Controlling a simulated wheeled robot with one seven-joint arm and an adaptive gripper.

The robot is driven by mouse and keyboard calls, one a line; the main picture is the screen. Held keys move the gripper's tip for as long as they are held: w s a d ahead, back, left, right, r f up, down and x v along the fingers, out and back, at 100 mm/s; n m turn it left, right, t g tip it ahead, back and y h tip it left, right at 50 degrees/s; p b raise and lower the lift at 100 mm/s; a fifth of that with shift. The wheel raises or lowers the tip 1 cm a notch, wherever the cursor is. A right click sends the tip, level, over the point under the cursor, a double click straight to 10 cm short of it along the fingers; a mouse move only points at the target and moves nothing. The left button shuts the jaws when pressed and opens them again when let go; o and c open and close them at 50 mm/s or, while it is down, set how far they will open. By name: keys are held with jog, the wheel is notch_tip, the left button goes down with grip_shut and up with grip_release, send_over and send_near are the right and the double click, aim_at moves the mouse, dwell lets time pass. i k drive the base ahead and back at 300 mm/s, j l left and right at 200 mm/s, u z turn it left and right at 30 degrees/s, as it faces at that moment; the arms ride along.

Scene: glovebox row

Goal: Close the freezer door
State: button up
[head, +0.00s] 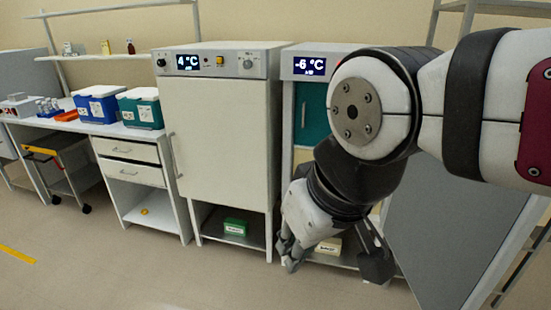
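The freezer (297,64) is the right-hand cabinet, with a lit "-6 °C" display (310,67). Its front is open on the left side, showing a teal panel (312,112) inside. A large grey panel (455,235), which looks like the freezer door swung out, stands at the right behind my arm. Its handle and hinge edge are not clear to me. My gripper (332,262) points down in front of the freezer's lower part, with its fingers spread and nothing seen between them. My arm hides much of the freezer's opening and the upper part of the door.
A white "4 °C" cabinet (215,125) stands left of the freezer, its door shut. Green (236,227) and cream (329,246) boxes sit on low shelves. A drawer bench (130,152) holds blue (97,108) and teal (140,112) coolers.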

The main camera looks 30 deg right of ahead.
aim_at(452, 239)
jog(key=k+l, duration=0.1)
jog(key=l, duration=0.35)
jog(key=k+l, duration=0.1)
jog(key=l, duration=0.3)
jog(key=k+l, duration=0.15)
jog(key=l, duration=0.3)
jog(key=k+l, duration=0.1)
jog(key=l, duration=0.35)
jog(key=k+l, duration=0.1)
jog(key=l, duration=0.3)
jog(key=k+l, duration=0.1)
jog(key=l, duration=0.35)
jog(key=k+l, duration=0.1)
jog(key=l, duration=0.35)
jog(key=k+l, duration=0.15)
jog(key=l, duration=0.25)
jog(key=j+u, duration=0.75)
jog(key=j, duration=0.15)
jog(key=k, duration=0.05)
